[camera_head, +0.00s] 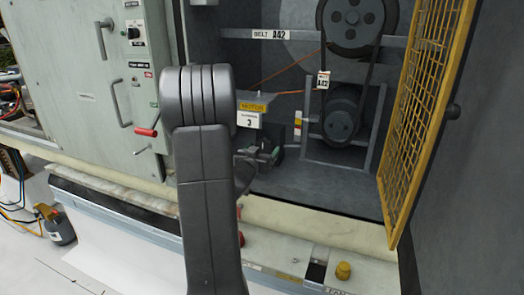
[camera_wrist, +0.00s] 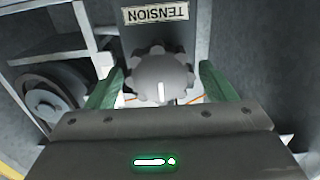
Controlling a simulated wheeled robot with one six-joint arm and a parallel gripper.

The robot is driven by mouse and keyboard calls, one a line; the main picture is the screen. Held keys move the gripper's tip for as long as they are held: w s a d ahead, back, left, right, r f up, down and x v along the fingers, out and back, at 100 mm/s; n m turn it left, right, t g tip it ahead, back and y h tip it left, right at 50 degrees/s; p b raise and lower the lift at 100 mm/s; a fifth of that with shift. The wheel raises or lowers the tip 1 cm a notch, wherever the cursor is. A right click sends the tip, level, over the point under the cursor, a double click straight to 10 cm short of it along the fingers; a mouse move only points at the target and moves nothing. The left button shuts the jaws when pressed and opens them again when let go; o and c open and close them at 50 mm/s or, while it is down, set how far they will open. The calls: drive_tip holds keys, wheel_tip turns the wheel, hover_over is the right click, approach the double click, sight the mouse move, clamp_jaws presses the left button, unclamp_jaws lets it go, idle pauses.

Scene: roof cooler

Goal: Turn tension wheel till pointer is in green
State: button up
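The grey lobed tension wheel (camera_wrist: 158,72) shows in the wrist view below an upside-down "TENSION" label (camera_wrist: 153,17). A white mark shows on the wheel's near side. My gripper (camera_wrist: 163,78) has its two green fingers apart, one on each side of the wheel. Narrow gaps seem to remain between fingers and wheel; I cannot tell whether either touches. In the head view, my arm covers much of the middle, and I cannot make out the wheel. A small strip with red and yellow (camera_head: 297,126) stands beside the lower pulley; no pointer can be made out on it.
A belt runs between an upper pulley (camera_head: 350,18) and a lower pulley (camera_head: 343,117) in the open bay. A yellow mesh door (camera_head: 427,105) stands open at the right. A grey-green cabinet (camera_head: 85,90) with handles is at the left.

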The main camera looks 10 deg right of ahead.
drive_tip(key=c, duration=0.9)
drive_tip(key=shift+f+m+b, duration=0.15)
drive_tip(key=shift+m+b, duration=0.15)
drive_tip(key=shift+b, duration=0.25)
